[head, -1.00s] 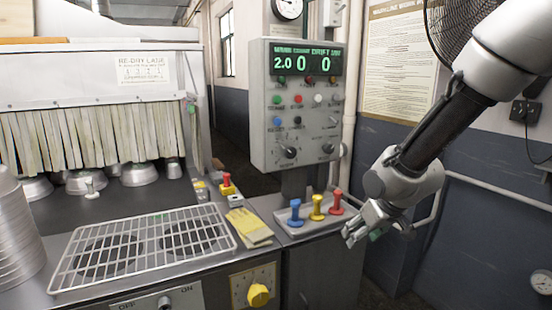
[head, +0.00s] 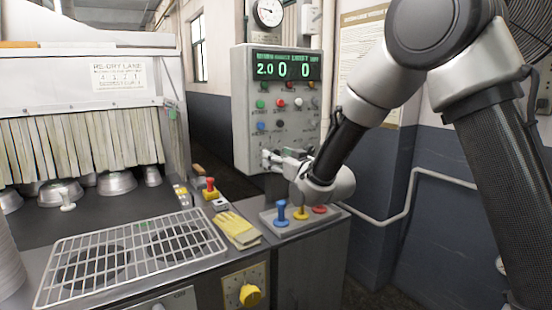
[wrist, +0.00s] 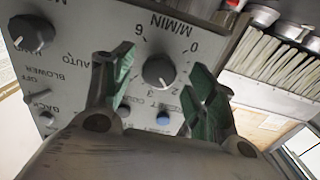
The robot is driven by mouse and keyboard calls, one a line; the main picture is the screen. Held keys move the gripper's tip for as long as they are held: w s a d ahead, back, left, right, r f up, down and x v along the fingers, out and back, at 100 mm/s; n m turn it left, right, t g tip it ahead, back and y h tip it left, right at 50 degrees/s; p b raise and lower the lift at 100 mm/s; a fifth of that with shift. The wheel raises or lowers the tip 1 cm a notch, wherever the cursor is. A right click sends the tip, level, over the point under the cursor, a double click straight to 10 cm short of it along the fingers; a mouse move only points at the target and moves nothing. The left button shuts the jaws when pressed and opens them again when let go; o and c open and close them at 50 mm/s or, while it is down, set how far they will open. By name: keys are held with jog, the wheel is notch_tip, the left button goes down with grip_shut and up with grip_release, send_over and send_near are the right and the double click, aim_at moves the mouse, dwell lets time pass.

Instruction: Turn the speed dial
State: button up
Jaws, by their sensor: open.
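The speed dial (wrist: 158,71), a dark round knob with a white pointer line, sits on the grey control panel (head: 243,130) inside an M/MIN scale. My gripper (wrist: 157,82) is open, with its green-padded fingers on either side of the dial in the wrist view, which is upside down. I cannot tell whether the fingertips touch the dial.
A second dark knob (wrist: 32,32) is beside the dial on the panel. Blue (head: 281,212), yellow (head: 301,214) and red (head: 319,209) handles stand on the counter under my arm. Yellow gloves (head: 237,229) and a wire rack (head: 130,256) lie to the left.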

jog(key=shift+x, duration=0.8)
jog(key=c, duration=1)
jog(key=shift+n, duration=0.4)
jog(key=n, duration=1.2)
jog(key=shift+w+d, duration=0.1)
jog(key=shift+d, duration=0.05)
jog(key=shift+n, duration=0.3)
